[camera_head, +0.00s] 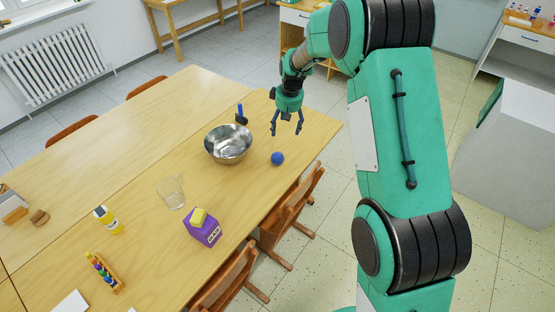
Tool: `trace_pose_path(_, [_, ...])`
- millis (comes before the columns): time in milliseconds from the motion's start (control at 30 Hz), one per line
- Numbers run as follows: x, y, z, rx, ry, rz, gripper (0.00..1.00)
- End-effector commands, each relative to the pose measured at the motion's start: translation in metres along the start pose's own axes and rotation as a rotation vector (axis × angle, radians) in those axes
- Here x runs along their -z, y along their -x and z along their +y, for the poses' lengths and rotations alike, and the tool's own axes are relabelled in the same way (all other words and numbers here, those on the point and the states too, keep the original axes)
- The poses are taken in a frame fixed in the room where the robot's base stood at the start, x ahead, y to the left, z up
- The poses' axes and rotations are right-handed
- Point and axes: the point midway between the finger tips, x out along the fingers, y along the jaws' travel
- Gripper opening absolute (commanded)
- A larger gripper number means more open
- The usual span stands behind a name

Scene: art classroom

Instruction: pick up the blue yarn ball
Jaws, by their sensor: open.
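The blue yarn ball (278,158) is a small dark-blue sphere on the wooden table (150,250), near its right end. My gripper (287,130) points down with its fingers apart and nothing between them. In the head view it appears just above the ball and slightly to its right, apart from it. How high it is over the table is hard to tell.
A metal bowl (229,144) stands just left of the ball, with a dark object with a blue top (241,115) behind it. A glass (171,191), a purple box (203,228) and a yellow bottle (107,218) stand further left. Chairs (291,213) line the near edge.

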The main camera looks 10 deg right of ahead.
Motion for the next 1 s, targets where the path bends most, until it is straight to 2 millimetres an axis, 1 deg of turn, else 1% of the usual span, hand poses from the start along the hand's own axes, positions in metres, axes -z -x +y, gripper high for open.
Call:
trace_pose_path(33, [0.004, -0.019, 0.002, 0.006, 0.010, -0.009, 0.74])
trace_pose_path(100, [0.008, -0.042, 0.004, 0.011, 0.024, -0.017, 0.74])
trace_pose_path(200, [0.014, -0.071, 0.007, 0.019, 0.043, -0.027, 0.74])
trace_pose_path(300, [0.017, -0.093, 0.008, 0.025, 0.056, -0.034, 0.74])
trace_pose_path(400, [0.019, -0.108, 0.009, 0.028, 0.066, -0.038, 0.74])
trace_pose_path(533, [0.020, -0.116, 0.010, 0.030, 0.072, -0.041, 0.74])
trace_pose_path(867, [0.020, -0.117, 0.010, 0.031, 0.072, -0.041, 0.74])
trace_pose_path(1000, [0.020, -0.121, 0.009, 0.031, 0.072, -0.042, 0.74])
